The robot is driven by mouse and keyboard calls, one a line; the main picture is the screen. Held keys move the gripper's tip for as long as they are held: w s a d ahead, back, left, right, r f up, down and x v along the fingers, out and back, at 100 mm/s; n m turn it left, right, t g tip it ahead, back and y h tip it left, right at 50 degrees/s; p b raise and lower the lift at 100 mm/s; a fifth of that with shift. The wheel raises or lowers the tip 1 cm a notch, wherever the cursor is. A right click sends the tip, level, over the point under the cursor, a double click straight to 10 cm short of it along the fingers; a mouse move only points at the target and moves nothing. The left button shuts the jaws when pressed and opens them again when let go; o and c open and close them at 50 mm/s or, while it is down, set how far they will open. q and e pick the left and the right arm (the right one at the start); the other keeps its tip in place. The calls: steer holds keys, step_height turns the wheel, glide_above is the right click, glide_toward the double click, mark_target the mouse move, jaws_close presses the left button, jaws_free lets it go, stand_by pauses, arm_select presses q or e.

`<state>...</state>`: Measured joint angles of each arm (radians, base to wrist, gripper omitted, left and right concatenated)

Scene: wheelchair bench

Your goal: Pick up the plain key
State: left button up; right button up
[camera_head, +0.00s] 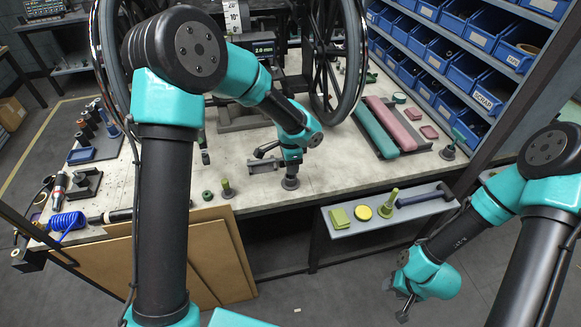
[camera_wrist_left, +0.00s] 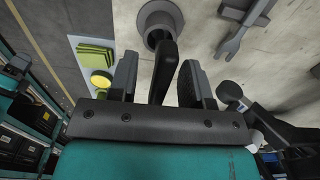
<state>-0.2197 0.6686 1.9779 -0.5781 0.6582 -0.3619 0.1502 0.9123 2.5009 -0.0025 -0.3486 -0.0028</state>
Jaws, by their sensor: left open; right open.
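My left gripper (camera_head: 291,167) points down over the front part of the bench, above a grey round holder (camera_head: 290,184). In the left wrist view its two jaws (camera_wrist_left: 158,82) stand apart on either side of a dark, flat, upright piece (camera_wrist_left: 164,66), with a gap on both sides. This piece is probably the plain key; no marking shows on it. The grey round holder (camera_wrist_left: 160,20) shows just beyond it. My right gripper (camera_head: 404,301) hangs low beyond the bench's front edge, open and away from the bench objects.
A grey wrench-like tool (camera_wrist_left: 240,32) lies beside the holder. A small front shelf (camera_head: 335,230) carries a green block (camera_head: 340,217), a yellow disc (camera_head: 363,212) and a green peg (camera_head: 389,203). A wheelchair wheel (camera_head: 338,60) stands behind. Bare bench lies right of the holder.

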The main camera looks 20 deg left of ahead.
arm_select(q)
step_height(320, 180, down, 2)
steer(key=shift+f, duration=0.1)
stand_by(0.4)
jaws_close()
stand_by(0.3)
